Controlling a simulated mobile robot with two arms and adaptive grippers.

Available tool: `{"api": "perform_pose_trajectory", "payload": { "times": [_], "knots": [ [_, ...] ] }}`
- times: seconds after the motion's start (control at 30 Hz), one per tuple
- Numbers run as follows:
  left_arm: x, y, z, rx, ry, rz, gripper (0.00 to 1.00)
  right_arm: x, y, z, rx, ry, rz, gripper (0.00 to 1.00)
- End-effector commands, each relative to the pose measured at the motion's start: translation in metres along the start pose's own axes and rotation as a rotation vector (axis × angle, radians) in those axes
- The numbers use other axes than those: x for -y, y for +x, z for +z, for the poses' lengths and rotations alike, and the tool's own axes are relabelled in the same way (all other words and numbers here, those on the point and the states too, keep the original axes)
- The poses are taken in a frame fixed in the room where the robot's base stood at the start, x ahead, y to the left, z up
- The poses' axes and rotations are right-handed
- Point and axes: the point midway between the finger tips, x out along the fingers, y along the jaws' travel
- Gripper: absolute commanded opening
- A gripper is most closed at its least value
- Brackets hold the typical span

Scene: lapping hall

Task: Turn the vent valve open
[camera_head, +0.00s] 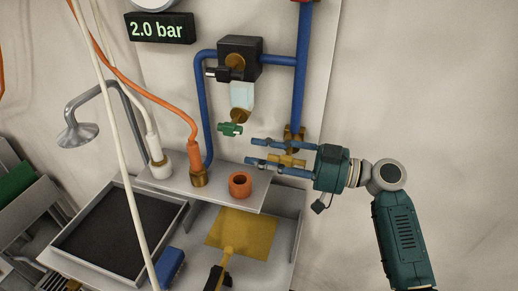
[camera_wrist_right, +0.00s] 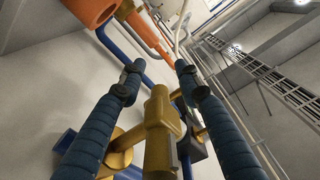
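The vent valve, a brass body (camera_head: 294,134) with a yellow handle (camera_head: 287,160), sits at the lower end of the vertical blue pipe (camera_head: 300,80). My right gripper (camera_head: 251,150) comes in from the right, its two blue fingers pointing left with the handle between them. In the right wrist view, the yellow handle (camera_wrist_right: 160,132) lies between the fingers of my right gripper (camera_wrist_right: 160,70). Gaps show on both sides of it, so the gripper is open around the handle, not shut on it. My left gripper is not in view.
A filter unit (camera_head: 240,58) with a green knob (camera_head: 230,129) hangs left of the valve. Below, a grey shelf (camera_head: 215,186) carries an orange ring (camera_head: 240,184) and an orange hose fitting (camera_head: 194,155). A pale hose (camera_head: 122,140) crosses the left side. The wall at right is clear.

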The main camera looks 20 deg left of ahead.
Motion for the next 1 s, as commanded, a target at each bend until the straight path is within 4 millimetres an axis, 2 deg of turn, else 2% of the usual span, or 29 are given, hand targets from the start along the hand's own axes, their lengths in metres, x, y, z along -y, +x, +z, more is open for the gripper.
{"api": "perform_pose_trajectory", "payload": {
  "times": [0.37, 0.53, 1.0],
  "knots": [
    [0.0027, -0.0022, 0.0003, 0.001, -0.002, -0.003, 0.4, 0.0, 0.0062, 0.0006, 0.0, 0.0, 0.0, 0.33],
    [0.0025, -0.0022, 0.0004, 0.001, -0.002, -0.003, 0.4, 0.0, 0.0061, 0.0005, 0.0, 0.0, 0.0, 0.0],
    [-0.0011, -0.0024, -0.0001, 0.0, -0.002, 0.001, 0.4, -0.0002, 0.0057, 0.0002, 0.008, -0.001, 0.002, 0.0]
  ]
}}
